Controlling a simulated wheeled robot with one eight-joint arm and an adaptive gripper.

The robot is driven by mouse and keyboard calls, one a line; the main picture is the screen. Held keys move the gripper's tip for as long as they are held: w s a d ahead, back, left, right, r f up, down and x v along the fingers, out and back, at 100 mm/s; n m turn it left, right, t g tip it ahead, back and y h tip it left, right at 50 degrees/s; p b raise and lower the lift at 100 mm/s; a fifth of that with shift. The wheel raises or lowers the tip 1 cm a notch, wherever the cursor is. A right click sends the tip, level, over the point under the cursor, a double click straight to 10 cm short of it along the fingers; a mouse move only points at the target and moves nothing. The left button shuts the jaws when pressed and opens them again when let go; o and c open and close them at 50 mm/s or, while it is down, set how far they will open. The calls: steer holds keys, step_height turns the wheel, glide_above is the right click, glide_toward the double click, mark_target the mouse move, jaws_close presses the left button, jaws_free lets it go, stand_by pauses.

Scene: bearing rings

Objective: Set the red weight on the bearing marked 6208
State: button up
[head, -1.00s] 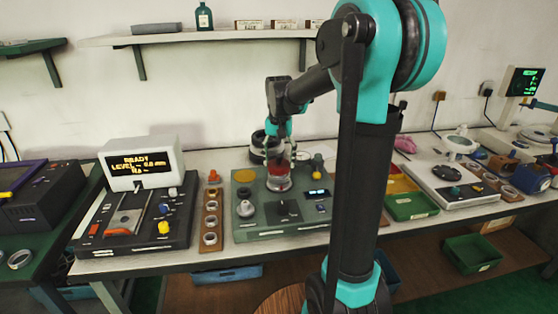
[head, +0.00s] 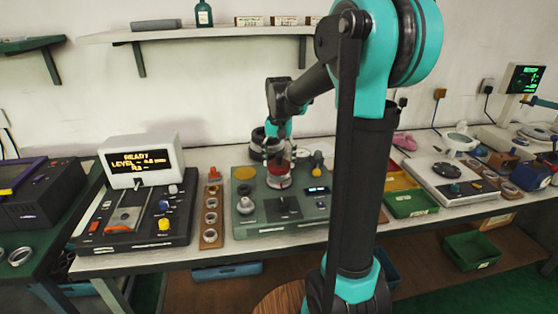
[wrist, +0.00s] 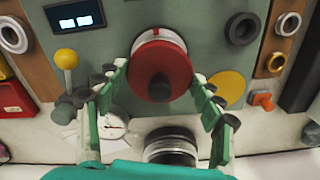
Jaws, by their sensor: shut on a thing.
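The red weight (wrist: 160,78), a round disc with a dark knob, is between the fingers of my gripper (wrist: 161,73) in the wrist view. In the head view the red weight (head: 279,168) is over the green test unit (head: 250,215), with my gripper (head: 280,150) shut on it from above. A pale metal ring (head: 279,183) shows directly under the weight. Its rim (wrist: 158,33) also shows past the weight's edge in the wrist view. I cannot tell whether weight and ring touch. No 6208 marking is readable.
A wooden strip with several bearing rings (head: 210,217) lies left of the unit. A yellow-knobbed lever (wrist: 66,60), yellow disc (wrist: 229,87) and dark knob (wrist: 242,28) stand close around the weight. A dark cylinder (wrist: 170,147) is behind. Green bins (head: 412,204) are to the right.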

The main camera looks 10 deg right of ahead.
steer(key=o, duration=1.9)
steer(key=shift+c, duration=0.2)
step_height(320, 180, up, 12)
steer(key=shift+s, duration=0.1)
